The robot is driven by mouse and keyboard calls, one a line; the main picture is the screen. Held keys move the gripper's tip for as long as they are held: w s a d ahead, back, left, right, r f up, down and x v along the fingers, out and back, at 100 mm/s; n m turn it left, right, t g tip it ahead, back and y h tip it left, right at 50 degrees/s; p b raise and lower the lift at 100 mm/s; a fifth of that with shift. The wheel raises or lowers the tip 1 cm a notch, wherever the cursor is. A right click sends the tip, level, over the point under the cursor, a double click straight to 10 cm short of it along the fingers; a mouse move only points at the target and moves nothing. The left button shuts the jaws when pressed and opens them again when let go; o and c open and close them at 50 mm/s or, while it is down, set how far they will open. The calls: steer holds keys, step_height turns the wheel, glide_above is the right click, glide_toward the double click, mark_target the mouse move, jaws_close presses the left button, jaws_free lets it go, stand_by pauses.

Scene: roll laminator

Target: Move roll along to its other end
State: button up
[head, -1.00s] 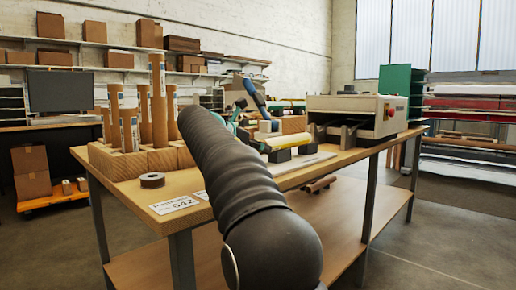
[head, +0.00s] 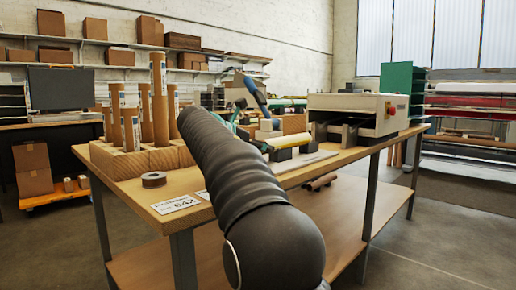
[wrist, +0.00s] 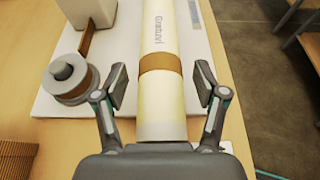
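The roll (wrist: 160,110) is a pale yellow tube with a brown band around it and printed letters. It lies lengthwise up the wrist view on a white base plate. It also shows in the head view as a yellow cylinder (head: 288,141) on the bench. My gripper (wrist: 160,88) is open, with one finger on each side of the roll near the brown band. A gap shows between each finger and the roll. The roll's near end lies just in front of the gripper's palm. In the head view my arm hides part of this area.
A round grey knob (wrist: 68,78) on a disc stands left of the roll. The laminator (head: 355,115) is behind the roll on the bench. Upright tubes in a wooden block (head: 140,160), a dark tape ring (head: 154,180) and a label card (head: 176,203) are at left.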

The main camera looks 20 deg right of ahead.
steer(key=shift+a, duration=0.1)
steer(key=v, duration=1.1)
steer(key=shift+s+a+r, duration=0.2)
steer(key=shift+a+r, duration=0.05)
steer(key=shift+a, duration=0.05)
steer(key=shift+s+d, duration=0.1)
